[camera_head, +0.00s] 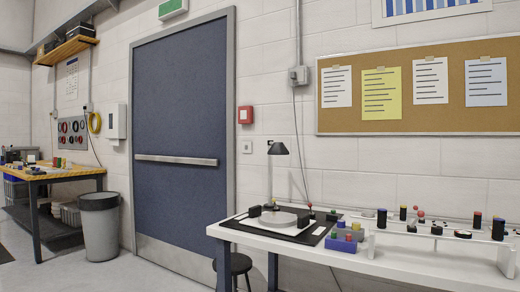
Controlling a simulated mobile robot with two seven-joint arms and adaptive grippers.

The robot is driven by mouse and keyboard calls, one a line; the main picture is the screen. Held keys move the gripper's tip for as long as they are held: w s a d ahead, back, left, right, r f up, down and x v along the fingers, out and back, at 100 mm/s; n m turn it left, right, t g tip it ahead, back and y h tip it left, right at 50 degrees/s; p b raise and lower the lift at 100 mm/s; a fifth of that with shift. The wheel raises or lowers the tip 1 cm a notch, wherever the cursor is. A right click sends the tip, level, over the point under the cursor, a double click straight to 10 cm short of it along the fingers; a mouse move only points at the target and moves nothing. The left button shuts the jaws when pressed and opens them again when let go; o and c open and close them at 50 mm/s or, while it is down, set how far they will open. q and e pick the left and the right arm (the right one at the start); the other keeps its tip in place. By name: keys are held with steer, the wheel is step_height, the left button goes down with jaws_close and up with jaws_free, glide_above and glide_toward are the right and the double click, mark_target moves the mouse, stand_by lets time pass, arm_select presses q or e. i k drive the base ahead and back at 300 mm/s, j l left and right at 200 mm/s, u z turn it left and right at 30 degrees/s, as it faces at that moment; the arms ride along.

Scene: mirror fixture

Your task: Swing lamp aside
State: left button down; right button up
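A small desk lamp with a dark shade (278,148) stands at the back left of the white table, close to the wall. Its thin stem leans down to the right behind the things on the table. A dark mat (250,229) with a pale, low round fixture (280,217) and black parts on it lies in front of the lamp. Neither of my grippers shows in the head view.
The white table (400,262) is at the lower right. A blue bin (341,243) and a raised white shelf (440,244) with several small parts stand right of the mat. A dark stool (235,264) is by the table's left end; a grey trash can (100,232) stands left of the blue door (182,120).

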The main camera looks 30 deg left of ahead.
mark_target(276, 148)
steer(key=i+j, duration=0.1)
steer(key=j, duration=1.75)
steer(key=i+j, duration=0.15)
steer(key=j, duration=0.8)
